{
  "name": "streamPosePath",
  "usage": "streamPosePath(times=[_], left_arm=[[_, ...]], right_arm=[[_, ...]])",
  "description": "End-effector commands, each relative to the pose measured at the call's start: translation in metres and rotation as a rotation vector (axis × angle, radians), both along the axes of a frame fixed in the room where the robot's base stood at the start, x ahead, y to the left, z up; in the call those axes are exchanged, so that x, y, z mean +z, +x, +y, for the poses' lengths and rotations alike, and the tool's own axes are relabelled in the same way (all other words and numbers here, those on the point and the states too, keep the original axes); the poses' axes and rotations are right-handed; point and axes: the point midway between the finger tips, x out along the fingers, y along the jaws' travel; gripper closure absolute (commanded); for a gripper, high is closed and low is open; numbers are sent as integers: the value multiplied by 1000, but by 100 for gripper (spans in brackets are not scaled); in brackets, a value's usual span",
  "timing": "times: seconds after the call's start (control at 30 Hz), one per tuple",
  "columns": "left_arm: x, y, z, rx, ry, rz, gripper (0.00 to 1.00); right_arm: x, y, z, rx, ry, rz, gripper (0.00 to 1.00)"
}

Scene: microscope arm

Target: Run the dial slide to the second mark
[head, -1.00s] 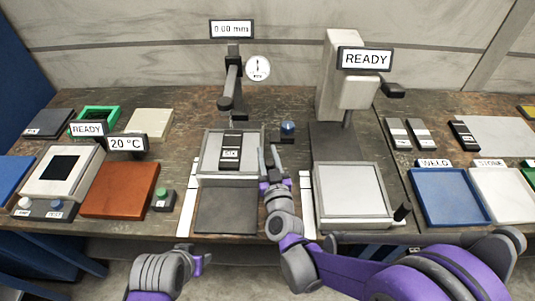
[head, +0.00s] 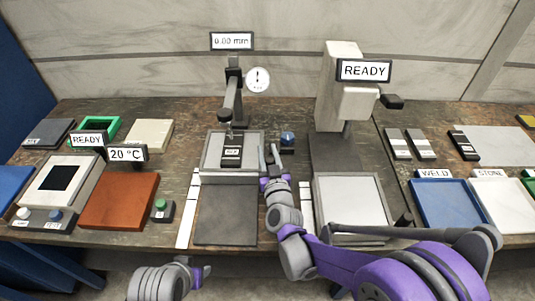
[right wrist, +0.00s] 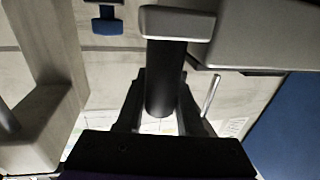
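The dial slide's grey tray (head: 209,160) carries a dark labelled block (head: 232,151) beneath the gauge probe (head: 226,117). The round dial (head: 257,80) stands behind it, and its display (head: 232,41) reads 0.00 mm. A dark plate (head: 225,218) lies bare in front of the tray. My right gripper (head: 270,157) is at the tray's right side. In the right wrist view its fingers (right wrist: 163,100) close around a black cylindrical handle (right wrist: 164,75) below a grey bar. My left gripper (head: 203,274) is low in front of the bench; its finger gap is unclear.
White strips (head: 186,212) flank the slide; I cannot read marks on them. A blue knob (head: 287,138) sits right of the tray. A microscope-like station (head: 345,110) reading READY stands to the right. A green button box (head: 160,211) and brown plate (head: 119,203) are left.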

Motion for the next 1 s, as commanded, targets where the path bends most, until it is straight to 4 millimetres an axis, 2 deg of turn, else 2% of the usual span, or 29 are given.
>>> streamPosePath(times=[0.03, 0.13, 0.4, 0.53, 1.0], left_arm=[[0, 0, 0, 0, 0, 0, 50], [0, 0, 0, 0, 0, 0, 50], [0, 0, 0, 0, 0, 0, 50], [-1, 0, 0, 0, 0, 0, 50], [-9, -1, 0, 0, 0, 3, 50]], right_arm=[[0, 0, 0, 0, 0, 0, 53], [0, 0, 0, 0, 0, 0, 36], [0, -1, 0, 0, 0, 0, 36], [0, -9, -1, 1, 0, 0, 36], [0, -92, -18, 1, 1, 0, 36]])
